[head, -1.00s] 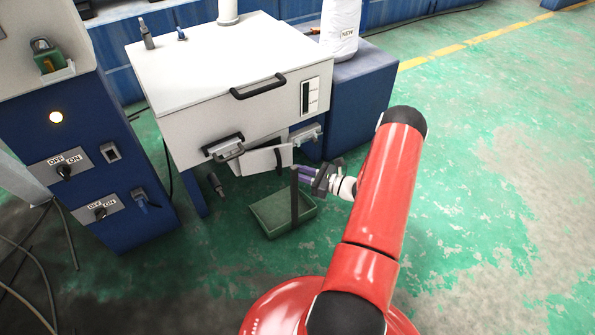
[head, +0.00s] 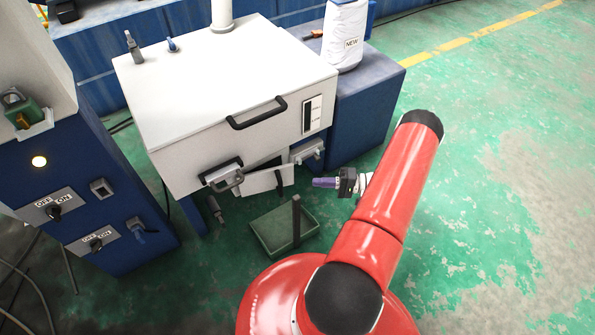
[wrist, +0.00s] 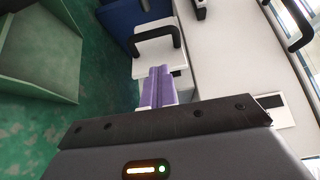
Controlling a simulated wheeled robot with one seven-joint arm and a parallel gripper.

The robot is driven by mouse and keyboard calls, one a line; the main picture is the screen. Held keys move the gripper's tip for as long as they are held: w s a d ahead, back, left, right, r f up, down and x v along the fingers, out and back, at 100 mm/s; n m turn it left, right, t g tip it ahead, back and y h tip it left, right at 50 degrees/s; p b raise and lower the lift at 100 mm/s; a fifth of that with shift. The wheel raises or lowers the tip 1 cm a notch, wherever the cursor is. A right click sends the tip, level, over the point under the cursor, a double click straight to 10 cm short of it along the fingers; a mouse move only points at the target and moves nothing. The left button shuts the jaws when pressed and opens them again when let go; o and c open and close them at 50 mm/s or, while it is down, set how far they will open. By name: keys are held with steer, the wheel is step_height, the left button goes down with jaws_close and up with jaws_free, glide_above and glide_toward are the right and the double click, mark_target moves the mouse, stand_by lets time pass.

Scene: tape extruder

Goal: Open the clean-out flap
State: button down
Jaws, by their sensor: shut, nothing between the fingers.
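The clean-out flap (head: 262,183) is a small white panel with a black bar handle (head: 280,180), low on the front of the white machine housing (head: 235,150). It sits tilted, with a dark gap along its upper edge, so it looks partly swung out. The wrist view shows a white panel (wrist: 150,63) with a black handle (wrist: 158,32), seemingly this flap, beyond my fingers. My gripper (head: 318,182) has purple fingers, shut and empty, a little right of the flap handle and apart from it. The fingers also show in the wrist view (wrist: 155,88).
A green tray (head: 305,240) with a dark upright bar stands on the floor below the flap. A latch-like handle (head: 222,175) is left of the flap, and a grey fitting (head: 308,150) above right. A control cabinet (head: 120,215) stands left. Floor to the right is clear.

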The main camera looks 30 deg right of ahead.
glide_above(291, 183)
steer(key=s+a, duration=0.2)
steer(key=s, duration=0.1)
steer(key=shift+w+d+p, duration=0.15)
steer(key=shift+d+p, duration=0.1)
steer(key=shift+p, duration=0.1)
steer(key=s+a+m+t+h+p, duration=0.2)
steer(key=s+a+m+t+h, duration=0.1)
steer(key=s+a, duration=0.1)
steer(key=shift+s+a+t, duration=0.2)
steer(key=shift+s+t, duration=0.2)
steer(key=shift+s, duration=0.35)
